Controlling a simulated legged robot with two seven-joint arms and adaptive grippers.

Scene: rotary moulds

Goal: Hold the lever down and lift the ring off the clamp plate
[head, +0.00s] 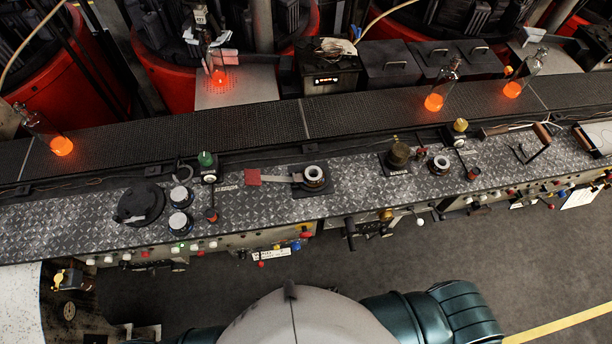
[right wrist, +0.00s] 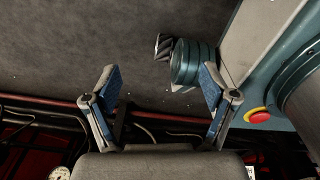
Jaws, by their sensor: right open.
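The ring (head: 314,174), pale-rimmed and round, sits on the dark clamp plate (head: 298,190) in the middle of the bench in the head view. The lever (head: 277,179) is a light metal bar running left from the ring to a flat red pad (head: 253,177). Whether the lever is raised or pressed cannot be told from here. My right gripper (right wrist: 158,74) shows only in the right wrist view. Its two fingers are spread with nothing between them, over dark floor. None of the ring, lever or plate shows in that view. My left gripper is in neither view.
A similar round fitting (head: 438,163) and a brass-coloured knob (head: 398,155) stand to the right on the bench. Black-and-white round parts (head: 181,198) and a green knob (head: 206,158) stand left. Glowing bottles (head: 434,102) stand on the conveyor (head: 350,116) behind.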

